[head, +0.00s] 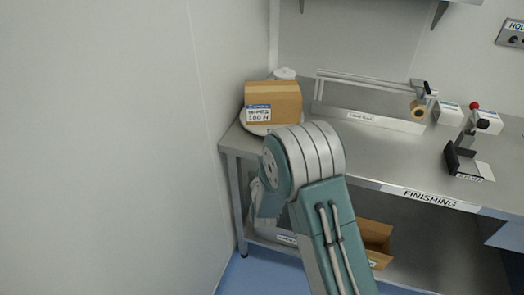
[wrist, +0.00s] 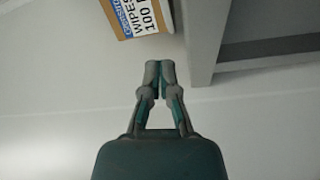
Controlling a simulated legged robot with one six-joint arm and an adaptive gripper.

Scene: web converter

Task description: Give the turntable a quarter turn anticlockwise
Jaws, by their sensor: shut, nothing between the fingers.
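The turntable (head: 256,130) is a pale round disc at the left end of the steel bench. In the head view my arm's bend stands in front of the bench corner, and my fingers cannot be made out there.
The steel bench (head: 345,155) has a roll holder (head: 370,118) and a red-knobbed lever device (head: 465,150) to the right. A plain wall (head: 120,150) stands close on the left. An open carton (head: 377,238) is beneath. A grey metal post (wrist: 205,35) shows right of my fingers.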

